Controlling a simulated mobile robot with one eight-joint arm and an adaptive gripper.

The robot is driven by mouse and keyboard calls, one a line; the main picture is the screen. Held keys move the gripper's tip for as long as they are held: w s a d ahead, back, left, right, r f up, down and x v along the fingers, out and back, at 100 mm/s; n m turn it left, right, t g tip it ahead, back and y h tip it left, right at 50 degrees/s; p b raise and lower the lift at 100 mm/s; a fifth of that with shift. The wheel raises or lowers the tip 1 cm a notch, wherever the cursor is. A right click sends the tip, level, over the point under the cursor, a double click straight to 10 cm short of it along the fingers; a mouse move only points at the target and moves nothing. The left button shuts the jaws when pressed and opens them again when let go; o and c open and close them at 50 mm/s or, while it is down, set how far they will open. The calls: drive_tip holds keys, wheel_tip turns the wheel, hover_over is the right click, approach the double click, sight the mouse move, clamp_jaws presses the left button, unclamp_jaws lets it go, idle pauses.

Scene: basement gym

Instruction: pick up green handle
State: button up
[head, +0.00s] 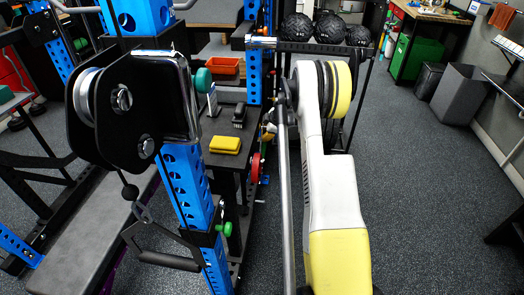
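Two green parts could be the green handle, and I cannot tell for certain which. One is a teal-green rounded knob (203,80) beside a pale upright piece, at the back of a dark bench. My white and yellow arm stands upright right of the bench. My gripper does not show, and nothing held by it can be seen.
The dark bench (222,165) carries a yellow block (225,144) and a black brush-like item (239,115). An orange bin (222,66) stands behind. A black pulley bracket (130,105) and blue post (185,185) block the left. Floor (425,210) at right is clear.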

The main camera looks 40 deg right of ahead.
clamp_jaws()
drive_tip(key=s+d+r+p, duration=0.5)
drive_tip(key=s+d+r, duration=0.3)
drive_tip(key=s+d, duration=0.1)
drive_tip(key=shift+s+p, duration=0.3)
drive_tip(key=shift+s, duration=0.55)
